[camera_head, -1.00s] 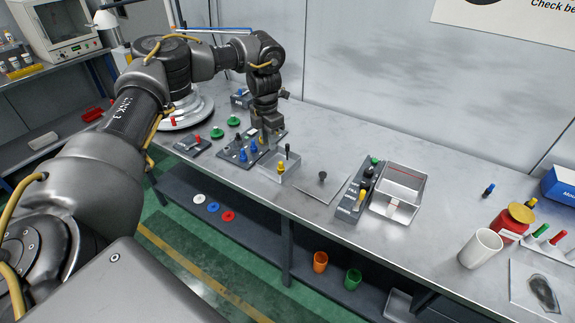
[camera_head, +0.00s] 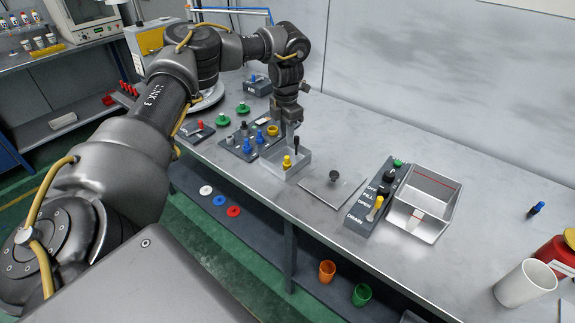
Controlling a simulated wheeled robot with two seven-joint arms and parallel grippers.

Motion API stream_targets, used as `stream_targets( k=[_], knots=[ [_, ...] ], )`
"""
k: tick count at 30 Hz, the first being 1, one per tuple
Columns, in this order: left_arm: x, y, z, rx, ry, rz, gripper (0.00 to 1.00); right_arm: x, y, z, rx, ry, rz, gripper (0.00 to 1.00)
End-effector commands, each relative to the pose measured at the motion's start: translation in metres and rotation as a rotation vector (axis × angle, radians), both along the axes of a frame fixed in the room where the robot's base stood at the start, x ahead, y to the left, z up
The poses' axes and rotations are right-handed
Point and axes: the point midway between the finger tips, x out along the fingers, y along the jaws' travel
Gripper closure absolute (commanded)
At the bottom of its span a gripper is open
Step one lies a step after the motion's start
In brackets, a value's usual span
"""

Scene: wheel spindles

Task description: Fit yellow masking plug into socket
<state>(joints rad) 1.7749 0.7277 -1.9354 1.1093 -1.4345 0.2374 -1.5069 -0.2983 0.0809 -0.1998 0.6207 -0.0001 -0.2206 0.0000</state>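A yellow plug (camera_head: 287,162) stands upright in a small grey tray (camera_head: 293,171) near the front edge of the bench. A black peg (camera_head: 296,146) stands behind it. A dark block (camera_head: 232,147) to the left holds several blue and dark pieces, and a yellow round piece (camera_head: 273,130) is at its back right end. My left gripper (camera_head: 291,130) points down just behind the black peg, to the right of the yellow round piece. Its fingers are small and dark, so I cannot tell whether they are open or hold anything. My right gripper is not in view.
Green knobs (camera_head: 243,108) stand at left. The bench behind the plate is clear.

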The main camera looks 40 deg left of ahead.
Motion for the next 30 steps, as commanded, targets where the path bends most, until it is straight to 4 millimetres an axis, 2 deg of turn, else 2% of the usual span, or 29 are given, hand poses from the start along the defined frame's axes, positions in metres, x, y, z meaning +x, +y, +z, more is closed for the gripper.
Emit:
stream_targets(
  k=[6,9,17,21,24,30],
  knots=[
    [-0.001,0.000,-0.033,0.001,0.002,0.000,0.73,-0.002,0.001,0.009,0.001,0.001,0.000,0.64],
    [-0.001,0.000,-0.042,0.000,0.001,0.000,0.73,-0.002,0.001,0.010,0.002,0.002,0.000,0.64],
    [-0.003,0.001,-0.050,0.001,0.003,0.002,0.73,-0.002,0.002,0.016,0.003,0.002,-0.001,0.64],
    [-0.004,-0.001,-0.070,0.000,0.004,0.002,0.73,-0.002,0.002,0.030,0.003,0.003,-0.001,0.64],
    [-0.003,-0.001,-0.085,0.001,0.003,0.004,0.73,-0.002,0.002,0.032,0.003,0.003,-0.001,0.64],
    [-0.003,-0.001,-0.097,0.000,0.000,0.003,0.73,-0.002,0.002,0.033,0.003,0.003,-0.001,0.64]
  ],
)
